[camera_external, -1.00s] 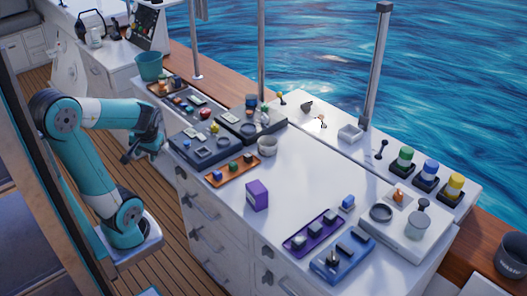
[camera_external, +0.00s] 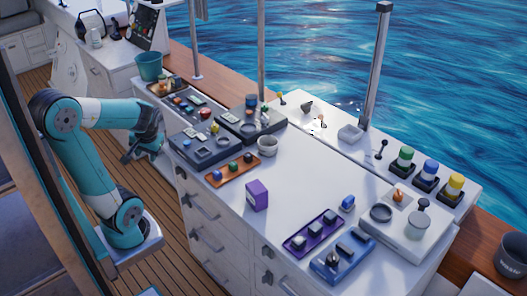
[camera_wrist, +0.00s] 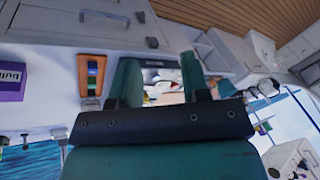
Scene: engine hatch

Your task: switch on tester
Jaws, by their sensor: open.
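No label that I can read marks the tester. Dark grey panels with dials and buttons (camera_external: 205,147) (camera_external: 250,125) sit at the counter's left end. A blue unit with dark blocks and a small metal lever (camera_external: 345,256) is at the front right. A white unit with a round ring and a knob (camera_external: 415,228) stands to its right. My gripper (camera_external: 130,155) is open and empty, off the counter's left end and apart from all these units. In the wrist view its two teal fingers (camera_wrist: 160,78) stand apart, with blurred items seen beyond them.
A purple tray (camera_external: 299,253) lies beside the blue unit. Several coloured canisters line the back right. The counter's middle is clear.

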